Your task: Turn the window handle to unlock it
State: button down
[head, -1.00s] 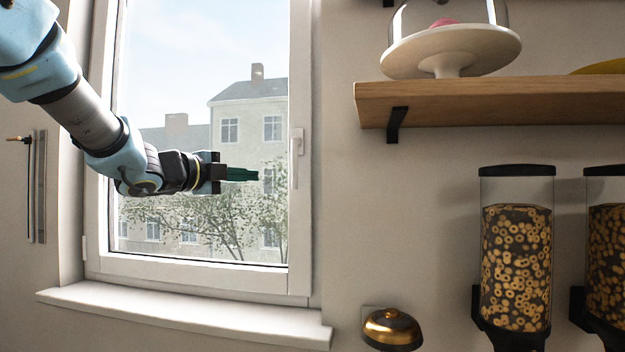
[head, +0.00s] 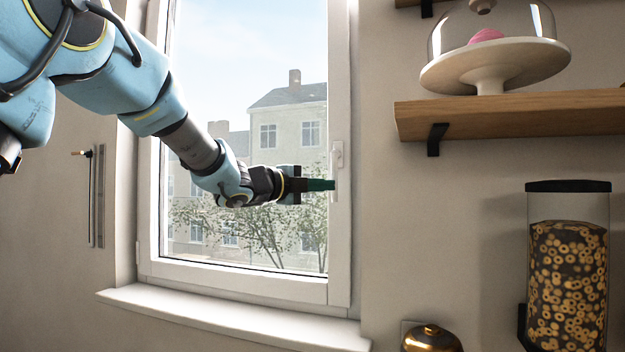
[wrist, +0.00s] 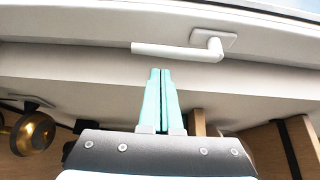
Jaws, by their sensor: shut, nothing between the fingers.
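The white window handle (head: 336,168) is on the right side of the window frame (head: 341,230), and its lever hangs down in the head view. In the wrist view the handle (wrist: 190,52) shows as a lever joined to a small base plate. My gripper (head: 333,185) is shut and empty, with its green fingers pointing right. In the head view the fingertips overlap the lever's left side; I cannot tell whether they touch it. In the wrist view the gripper (wrist: 160,72) shows a gap between the fingertips and the lever.
A window sill (head: 230,315) runs below the window. To the right are a wooden shelf (head: 520,115) with a domed cake stand (head: 490,65), a cereal dispenser (head: 568,265) and a brass bell (head: 432,340). The wall beside the handle is clear.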

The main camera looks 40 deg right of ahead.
jog(key=shift+d+p, duration=0.45)
jog(key=shift+d, duration=1.35)
